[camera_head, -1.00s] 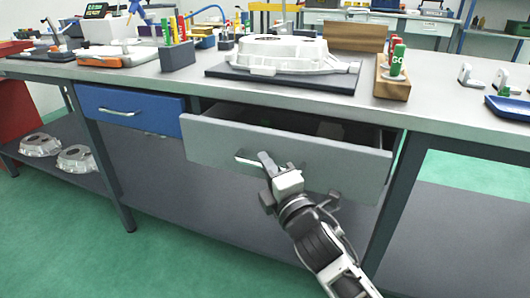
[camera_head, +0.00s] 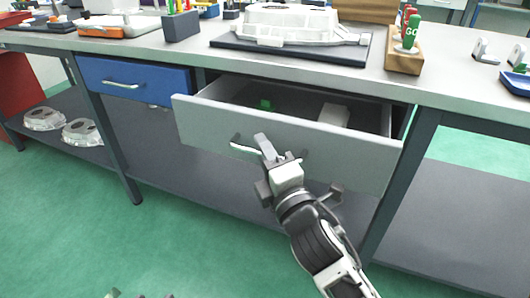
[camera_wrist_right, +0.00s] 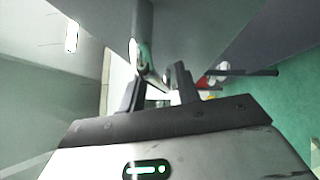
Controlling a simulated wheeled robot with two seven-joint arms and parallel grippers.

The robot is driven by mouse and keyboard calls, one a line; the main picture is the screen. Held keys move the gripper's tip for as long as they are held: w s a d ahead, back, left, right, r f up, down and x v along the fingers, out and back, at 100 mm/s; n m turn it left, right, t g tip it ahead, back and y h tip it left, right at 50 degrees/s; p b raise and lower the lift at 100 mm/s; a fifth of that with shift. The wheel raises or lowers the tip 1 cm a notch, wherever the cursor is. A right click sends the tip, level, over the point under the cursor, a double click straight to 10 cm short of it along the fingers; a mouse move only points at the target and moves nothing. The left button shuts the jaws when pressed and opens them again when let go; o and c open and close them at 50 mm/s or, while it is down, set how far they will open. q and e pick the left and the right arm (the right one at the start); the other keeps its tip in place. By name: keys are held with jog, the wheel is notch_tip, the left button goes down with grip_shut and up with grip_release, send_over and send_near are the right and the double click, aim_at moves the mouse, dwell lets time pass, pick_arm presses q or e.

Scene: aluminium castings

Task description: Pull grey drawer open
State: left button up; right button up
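The grey drawer (camera_head: 350,155) stands well out from under the bench top in the head view, so I see into its interior. A green item (camera_head: 265,104) and a pale block (camera_head: 334,115) lie inside it. My right gripper (camera_head: 266,147) is at the bar handle (camera_head: 242,147) on the drawer front. In the right wrist view, the gripper's two dark fingers (camera_wrist_right: 160,90) are on either side of the handle (camera_wrist_right: 148,66), closed around it. Only small tips that look like my left gripper (camera_head: 140,296) show at the bottom edge.
A closed blue drawer (camera_head: 135,82) sits to the left. The bench top (camera_head: 455,85) carries a large casting (camera_head: 290,22) on a dark plate and a wooden block (camera_head: 404,62) with a green marker. Castings (camera_head: 84,131) lie on the lower shelf. The floor in front is clear.

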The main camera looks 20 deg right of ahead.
jog(key=s+f+b, duration=0.1)
jog(key=s, duration=0.6)
jog(key=shift+s+b, duration=0.25)
jog(key=shift+b, duration=0.05)
